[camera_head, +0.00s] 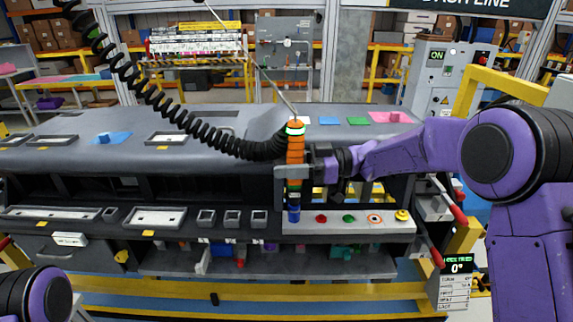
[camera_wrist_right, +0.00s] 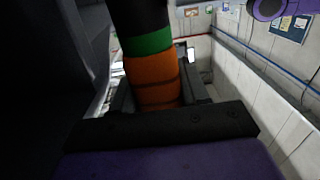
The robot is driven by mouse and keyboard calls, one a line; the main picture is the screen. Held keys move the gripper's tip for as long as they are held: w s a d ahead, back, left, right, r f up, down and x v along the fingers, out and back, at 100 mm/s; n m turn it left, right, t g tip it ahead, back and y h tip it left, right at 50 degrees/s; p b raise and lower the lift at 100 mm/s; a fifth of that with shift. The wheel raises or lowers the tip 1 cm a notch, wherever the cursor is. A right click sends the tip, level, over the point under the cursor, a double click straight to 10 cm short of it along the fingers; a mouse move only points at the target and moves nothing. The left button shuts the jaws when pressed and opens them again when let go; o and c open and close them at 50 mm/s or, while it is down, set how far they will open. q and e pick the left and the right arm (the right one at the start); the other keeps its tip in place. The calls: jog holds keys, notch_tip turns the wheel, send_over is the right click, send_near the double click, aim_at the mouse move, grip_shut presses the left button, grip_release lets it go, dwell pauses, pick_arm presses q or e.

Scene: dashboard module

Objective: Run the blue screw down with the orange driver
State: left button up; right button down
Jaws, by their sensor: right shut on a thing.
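The orange driver (camera_head: 296,154) stands upright at the middle of the dashboard module, with a green band near its top and a coiled black hose beside it. My right gripper (camera_head: 297,172) is shut on the driver from the right. The right wrist view shows the orange body of the driver (camera_wrist_right: 153,78) between my fingers. Below the driver, a blue piece (camera_head: 294,214), apparently the blue screw or the driver's tip over it, is at the left end of a light panel (camera_head: 350,227). Whether tip and screw touch, I cannot tell. My left gripper is out of view.
The panel also carries a red (camera_head: 321,218), a green (camera_head: 348,218), an orange-ringed (camera_head: 375,218) and a yellow piece (camera_head: 402,215). The grey dashboard module (camera_head: 220,125) fills the middle. The black coiled hose (camera_head: 170,105) hangs from upper left. A small display (camera_head: 457,266) reads 0°.

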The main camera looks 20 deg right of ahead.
aim_at(287, 141)
jog(key=shift+r+p, duration=0.5)
jog(key=shift+p, duration=0.1)
notch_tip(287, 141, up, 2)
jog(key=shift+p, duration=0.7)
jog(key=shift+r+p, duration=1.2)
jog(key=shift+r, duration=0.3)
jog(key=shift+f, duration=0.1)
